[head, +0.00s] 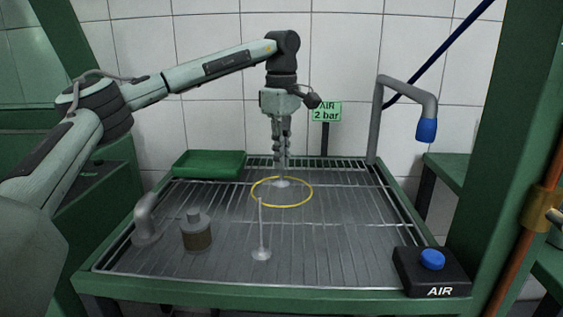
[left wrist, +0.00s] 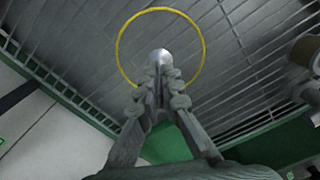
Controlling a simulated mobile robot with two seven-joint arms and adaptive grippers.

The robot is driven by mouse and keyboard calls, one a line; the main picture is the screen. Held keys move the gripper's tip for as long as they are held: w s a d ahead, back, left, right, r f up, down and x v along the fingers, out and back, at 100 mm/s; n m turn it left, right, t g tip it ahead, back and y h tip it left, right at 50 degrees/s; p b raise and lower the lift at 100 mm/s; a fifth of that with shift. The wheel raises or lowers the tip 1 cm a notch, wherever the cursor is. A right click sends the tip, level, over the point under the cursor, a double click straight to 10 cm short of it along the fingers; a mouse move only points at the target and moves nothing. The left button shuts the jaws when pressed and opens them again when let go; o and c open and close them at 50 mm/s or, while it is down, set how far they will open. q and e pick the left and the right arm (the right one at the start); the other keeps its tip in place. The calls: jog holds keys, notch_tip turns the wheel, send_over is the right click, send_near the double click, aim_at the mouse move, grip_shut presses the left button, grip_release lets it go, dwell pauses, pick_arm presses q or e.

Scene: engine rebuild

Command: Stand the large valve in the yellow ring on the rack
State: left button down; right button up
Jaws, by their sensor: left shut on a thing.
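My left gripper (head: 282,166) points straight down over the rack (head: 330,240) and is shut on the large valve (head: 282,183). The valve is upright with its wide head down, and the fingers hide most of its stem. In the head view, its head appears inside the yellow ring (head: 254,197), towards the far side. The left wrist view also shows the valve head (left wrist: 160,56) within the ring (left wrist: 203,45), beyond the fingertips (left wrist: 160,80). I cannot tell whether the head touches the bars. My right gripper is not in view.
A smaller-headed valve (head: 261,254) stands upright in front of the ring. A metal canister (head: 196,233) and a grey bent pipe (head: 145,220) are at left. A green tray (head: 209,164) lies at the back left. The AIR button box (head: 432,272) and blue-tipped nozzle (head: 427,130) are at right.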

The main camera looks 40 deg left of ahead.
pick_arm(q)
jog(key=shift+f, duration=0.75)
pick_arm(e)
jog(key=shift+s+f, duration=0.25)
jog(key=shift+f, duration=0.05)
pick_arm(q)
jog(key=shift+f, duration=0.1)
jog(key=c, duration=1.7)
grip_release()
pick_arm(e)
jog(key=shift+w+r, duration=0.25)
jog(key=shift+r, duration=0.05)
pick_arm(q)
notch_tip(320, 180, up, 10)
jog(key=shift+f, duration=0.1)
jog(key=shift+r, duration=0.65)
jog(key=shift+r+p, duration=0.3)
jog(key=shift+r, duration=0.3)
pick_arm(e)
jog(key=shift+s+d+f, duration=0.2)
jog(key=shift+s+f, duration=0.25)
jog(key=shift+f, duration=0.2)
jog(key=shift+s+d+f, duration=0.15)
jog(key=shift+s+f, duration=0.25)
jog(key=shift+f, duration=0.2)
